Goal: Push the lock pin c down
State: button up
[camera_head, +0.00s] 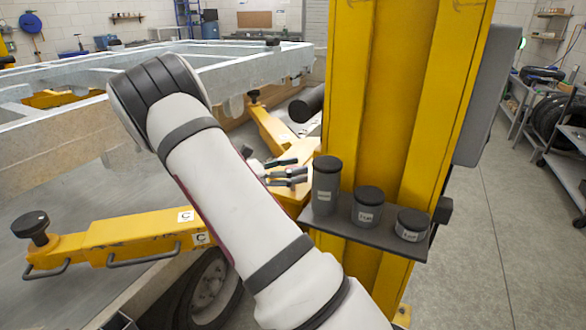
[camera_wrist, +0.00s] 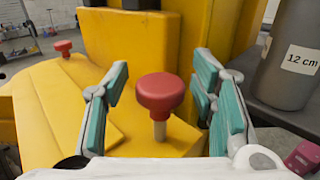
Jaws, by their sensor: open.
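A red mushroom-shaped lock pin (camera_wrist: 160,94) stands upright on a short bare metal stem, out of the yellow lift arm (camera_wrist: 60,110), in the wrist view. My gripper (camera_head: 292,172) is open, and its teal-padded fingers also show in the wrist view (camera_wrist: 162,72). The fingers lie to the left and right of the pin's red head, with gaps on both sides. In the head view the pin is hidden behind my arm and gripper. No letter is readable beside it in the wrist view. A yellow swing arm (camera_head: 130,236) marked C shows at left in the head view.
A yellow post (camera_head: 372,110) rises just right of my gripper. Its dark shelf (camera_head: 340,228) carries several grey cylinders, one (camera_wrist: 292,55) marked 12 cm close to my right finger. Another red knob (camera_wrist: 63,47) stands farther back left. Trailer frame rails (camera_head: 235,70) lie behind.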

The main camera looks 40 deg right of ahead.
grip_shut()
jog(key=shift+f+b, duration=0.55)
jog(key=shift+f, duration=1.25)
grip_release()
jog(key=v, duration=1.2)
